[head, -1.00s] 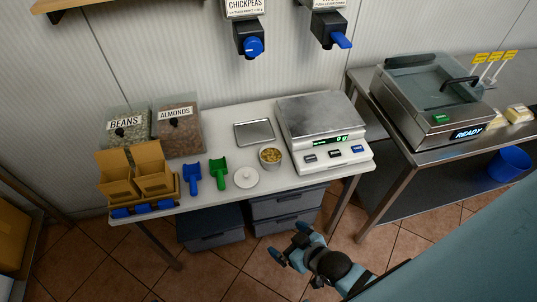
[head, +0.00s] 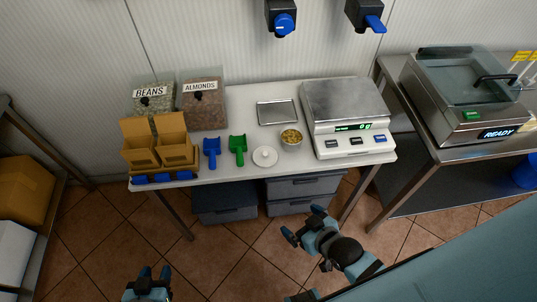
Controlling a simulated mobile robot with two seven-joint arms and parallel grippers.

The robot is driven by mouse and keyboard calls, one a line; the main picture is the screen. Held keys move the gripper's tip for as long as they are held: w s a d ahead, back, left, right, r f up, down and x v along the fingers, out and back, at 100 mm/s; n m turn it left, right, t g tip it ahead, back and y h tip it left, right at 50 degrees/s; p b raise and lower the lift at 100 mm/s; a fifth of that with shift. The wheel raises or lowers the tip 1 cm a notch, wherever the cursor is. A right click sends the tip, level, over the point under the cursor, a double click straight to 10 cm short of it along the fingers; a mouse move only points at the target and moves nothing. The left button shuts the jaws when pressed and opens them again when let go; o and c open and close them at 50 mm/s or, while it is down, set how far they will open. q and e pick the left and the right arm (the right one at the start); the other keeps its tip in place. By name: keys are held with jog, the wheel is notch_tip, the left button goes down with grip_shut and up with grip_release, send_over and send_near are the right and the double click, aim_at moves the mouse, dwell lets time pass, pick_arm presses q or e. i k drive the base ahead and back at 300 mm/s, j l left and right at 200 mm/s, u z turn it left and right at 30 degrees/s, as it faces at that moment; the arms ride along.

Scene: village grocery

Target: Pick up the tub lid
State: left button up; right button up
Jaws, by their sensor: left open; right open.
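The tub lid (head: 264,157) is a round white disc with a small knob, lying flat near the front edge of the white table. The metal tub (head: 291,140) stands open just right of it, filled with yellowish pieces. My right gripper (head: 304,226) is open and empty in front of the table, below and right of the lid. My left gripper (head: 155,272) is at the bottom of the view, open, well away from the lid. Neither gripper touches anything.
A green scoop (head: 238,149) and a blue scoop (head: 212,152) lie left of the lid. Cardboard boxes (head: 157,147) stand at the table's left end.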

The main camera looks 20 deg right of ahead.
aim_at(263, 157)
jog(key=z, duration=0.25)
jog(key=i+j+z, duration=0.15)
jog(key=j+z, duration=0.6)
jog(key=j, duration=0.15)
jog(key=i+j+z, duration=0.1)
jog(key=j, duration=0.85)
jog(key=i+j+z, duration=0.1)
jog(key=j, duration=0.85)
